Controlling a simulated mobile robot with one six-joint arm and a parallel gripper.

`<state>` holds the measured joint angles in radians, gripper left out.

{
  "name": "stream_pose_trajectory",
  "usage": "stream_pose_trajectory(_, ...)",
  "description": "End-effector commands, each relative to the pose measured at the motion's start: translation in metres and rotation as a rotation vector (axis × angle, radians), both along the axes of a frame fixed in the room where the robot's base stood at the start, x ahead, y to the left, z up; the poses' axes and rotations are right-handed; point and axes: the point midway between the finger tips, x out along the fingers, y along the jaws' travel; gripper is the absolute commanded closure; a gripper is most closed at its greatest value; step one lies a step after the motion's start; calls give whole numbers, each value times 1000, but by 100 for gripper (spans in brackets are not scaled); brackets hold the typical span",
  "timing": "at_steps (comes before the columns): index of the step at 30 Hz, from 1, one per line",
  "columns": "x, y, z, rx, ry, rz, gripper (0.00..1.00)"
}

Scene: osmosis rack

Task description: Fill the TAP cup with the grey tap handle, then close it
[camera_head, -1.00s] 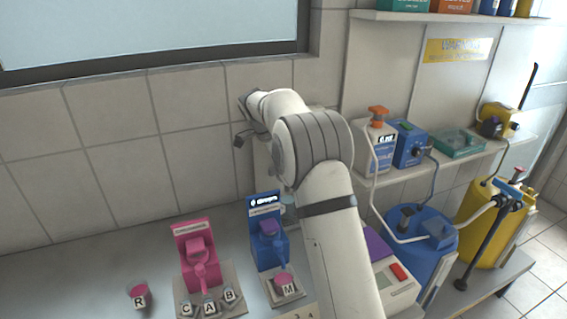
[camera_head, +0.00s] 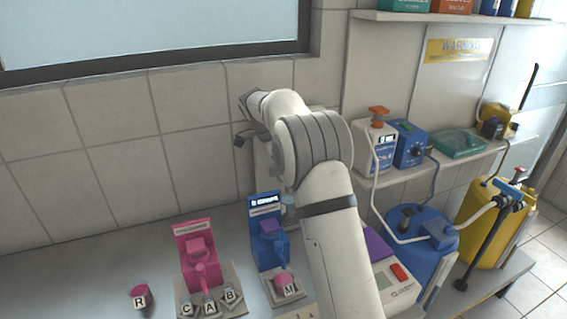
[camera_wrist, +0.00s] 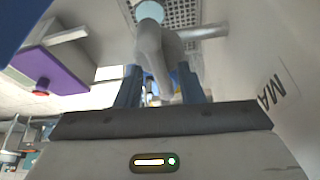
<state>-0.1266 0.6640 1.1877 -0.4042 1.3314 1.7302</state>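The grey tap (camera_wrist: 150,45) rises in the middle of the wrist view, just beyond my fingers; its lower part runs down between them. A pale blue round thing (camera_wrist: 150,11), possibly the TAP cup, shows at the tap's far end above a grate; I read no label on it. My gripper (camera_wrist: 160,80) has two blue fingers set apart, with the tap in line with the gap. I see no clear contact. In the head view my gripper (camera_head: 243,120) is small, near the wall, and my arm hides most of the tap area.
The pink dispenser (camera_head: 196,250) and blue dispenser (camera_head: 268,240) stand left of my arm, with lettered cups in front. The pink R cup (camera_head: 140,297) stands apart. A scale (camera_head: 398,285), blue drum (camera_head: 425,245) and yellow canister (camera_head: 490,225) are on the right.

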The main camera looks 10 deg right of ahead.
Motion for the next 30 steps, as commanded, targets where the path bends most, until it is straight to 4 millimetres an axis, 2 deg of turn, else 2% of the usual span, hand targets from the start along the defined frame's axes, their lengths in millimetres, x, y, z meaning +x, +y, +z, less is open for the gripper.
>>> stream_pose_trajectory(5, 1, 4, 8, 0, -3, 1, 65)
stream_pose_trajectory(13, -1, 21, 50, 1, -3, 0, 65)
stream_pose_trajectory(18, -2, 29, 68, 0, -1, 0, 65)
stream_pose_trajectory(30, -3, 30, 73, 1, 1, 3, 65)
